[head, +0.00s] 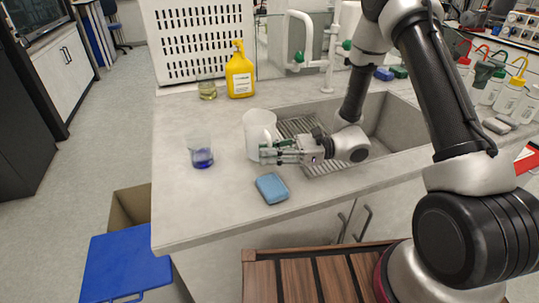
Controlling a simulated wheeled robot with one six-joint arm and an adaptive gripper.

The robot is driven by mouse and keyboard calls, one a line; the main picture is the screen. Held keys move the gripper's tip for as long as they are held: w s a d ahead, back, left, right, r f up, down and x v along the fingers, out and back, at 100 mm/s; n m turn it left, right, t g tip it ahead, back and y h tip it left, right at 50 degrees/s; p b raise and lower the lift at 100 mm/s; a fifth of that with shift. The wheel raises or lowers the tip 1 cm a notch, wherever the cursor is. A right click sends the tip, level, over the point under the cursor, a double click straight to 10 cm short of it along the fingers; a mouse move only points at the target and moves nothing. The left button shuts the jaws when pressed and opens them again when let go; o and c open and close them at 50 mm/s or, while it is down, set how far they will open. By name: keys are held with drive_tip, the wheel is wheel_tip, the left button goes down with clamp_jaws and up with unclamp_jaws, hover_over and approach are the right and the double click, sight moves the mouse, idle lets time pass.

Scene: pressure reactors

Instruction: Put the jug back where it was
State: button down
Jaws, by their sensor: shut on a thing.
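A white jug (259,124) stands upright, or nearly so, at the left edge of the sink on the grey counter. My gripper (268,154) reaches in from the right and is shut on the jug at its near side. The gripper covers part of the jug's lower front. I cannot tell whether the jug's base touches the counter.
A beaker of blue liquid (201,155) stands left of the jug. A blue sponge (272,188) lies in front. A yellow bottle (239,74) and a beaker of yellowish liquid (207,89) stand behind. The sink (386,128) is on the right. The counter's front left (190,210) is clear.

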drive_tip(key=shift+f, duration=0.3)
drive_tip(key=shift+f, duration=0.1)
drive_tip(key=c, duration=1.5)
unclamp_jaws()
